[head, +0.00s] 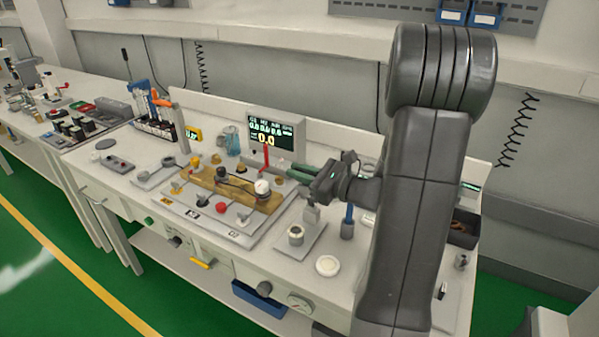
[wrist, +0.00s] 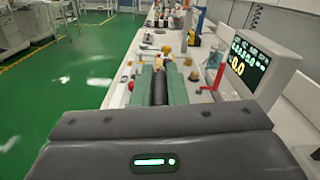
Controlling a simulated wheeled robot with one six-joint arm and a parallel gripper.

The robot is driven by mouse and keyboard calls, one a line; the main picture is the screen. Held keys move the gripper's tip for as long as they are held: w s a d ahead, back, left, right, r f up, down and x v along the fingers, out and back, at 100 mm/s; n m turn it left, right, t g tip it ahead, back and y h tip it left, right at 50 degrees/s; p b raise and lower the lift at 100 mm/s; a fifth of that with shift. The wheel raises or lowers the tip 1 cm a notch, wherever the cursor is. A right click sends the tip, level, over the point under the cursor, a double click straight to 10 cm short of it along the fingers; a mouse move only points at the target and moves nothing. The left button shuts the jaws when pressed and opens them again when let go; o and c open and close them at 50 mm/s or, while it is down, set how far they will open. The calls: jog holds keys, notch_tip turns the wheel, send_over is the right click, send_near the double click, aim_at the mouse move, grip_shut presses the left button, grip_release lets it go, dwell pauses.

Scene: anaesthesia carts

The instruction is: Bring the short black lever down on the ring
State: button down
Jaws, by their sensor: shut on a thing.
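My gripper (head: 306,173) is at the right of the work panel, its green fingers pointing away to the left. In the wrist view the fingers (wrist: 160,85) are closed on both sides of a black cylindrical bar, the short black lever (wrist: 159,88). The lever's far end shows between the fingertips; its root is hidden by my gripper. Below my gripper in the head view stands a pale post (head: 311,214) on a light plate. In front of it on the plate is a small round seat with a pale ring (head: 296,233). The lever is apart from this ring.
A wooden board (head: 230,188) with knobs lies left of my gripper. A red lever (head: 266,157) stands before the display box (head: 276,134). A white disc (head: 327,265) lies near the front edge. A blue post (head: 348,220) stands close on the right, and a dark bin (head: 464,229) beyond it.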

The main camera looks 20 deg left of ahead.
jog(key=shift+s+f, duration=0.1)
jog(key=s+f+n+b, duration=0.3)
jog(key=b, duration=0.4)
jog(key=s+f+n+b, duration=0.3)
jog(key=f+n+b, duration=0.1)
jog(key=b, duration=0.4)
jog(key=s+f+n+b, duration=0.3)
jog(key=f+n+b, duration=0.1)
jog(key=b, duration=0.4)
jog(key=shift+s+a+f, duration=0.15)
jog(key=shift+s+a, duration=0.25)
jog(key=shift+s+f+b, duration=0.15)
jog(key=shift+f+b, duration=0.6)
jog(key=shift+b, duration=0.15)
jog(key=shift+s+f+b, duration=0.1)
jog(key=shift+f+b, duration=0.6)
jog(key=shift+b, duration=0.2)
jog(key=c, duration=1.5)
grip_release()
jog(key=shift+o, duration=0.2)
